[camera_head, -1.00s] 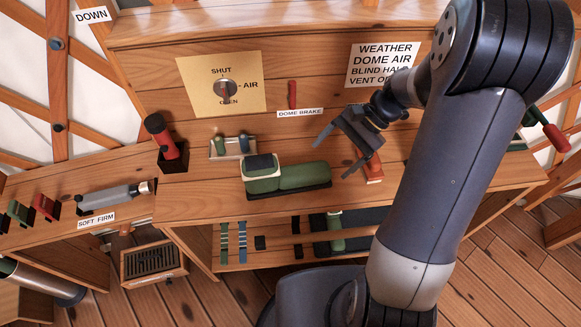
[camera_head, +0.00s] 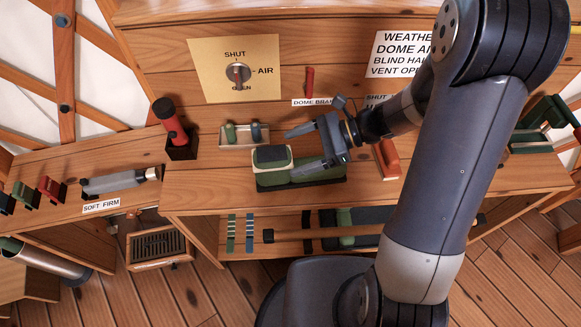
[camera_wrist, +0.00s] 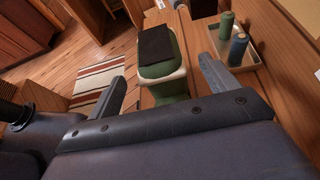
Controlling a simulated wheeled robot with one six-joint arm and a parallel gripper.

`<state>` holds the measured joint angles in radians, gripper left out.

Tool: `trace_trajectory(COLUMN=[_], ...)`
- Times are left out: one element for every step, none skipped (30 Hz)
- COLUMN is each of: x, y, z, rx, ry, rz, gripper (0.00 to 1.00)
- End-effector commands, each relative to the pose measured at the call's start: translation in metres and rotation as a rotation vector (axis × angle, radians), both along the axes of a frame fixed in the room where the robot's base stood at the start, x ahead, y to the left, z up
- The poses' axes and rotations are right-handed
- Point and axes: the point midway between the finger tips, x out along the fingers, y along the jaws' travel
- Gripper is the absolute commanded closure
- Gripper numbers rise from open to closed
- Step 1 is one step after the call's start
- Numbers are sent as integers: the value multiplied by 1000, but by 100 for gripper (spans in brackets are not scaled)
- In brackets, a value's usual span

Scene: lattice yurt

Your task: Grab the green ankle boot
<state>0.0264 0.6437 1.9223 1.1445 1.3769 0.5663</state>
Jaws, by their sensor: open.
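In the wrist view my fingers (camera_wrist: 162,85) stand apart on either side of the boot's near end. I cannot tell whether they touch it.
A small tray (camera_head: 232,142) with green and blue spools stands behind the boot. A dome brake lever (camera_head: 309,80) is on the back panel.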

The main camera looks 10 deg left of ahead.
Motion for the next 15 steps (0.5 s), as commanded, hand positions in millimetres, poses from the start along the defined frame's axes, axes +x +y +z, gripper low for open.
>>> trace_trajectory(x=[-3,-4,-6,-7,-7,-8,-9,-9,-9,-10,-10,-10,-9,-9,-9], y=[8,12,18,22,25,29,31,33,35,36,37,37,37,37,37], z=[-3,-4,-6,-7,-9,-11,-12,-13,-13,-14,-14,-14,-14,-14,-14], rx=[0,0,0,-1,0,0,-1,-1,-1,0,0,0,0,0,0], ry=[2,3,2,2,2,3,3,1,1,1,1,0,0,0,0], rz=[6,6,6,6,6,4,4,4,3,3,2,1,1,1,1], gripper=[18,18,18,18,18,18,18,18,18,18,18,18,18,18,18])
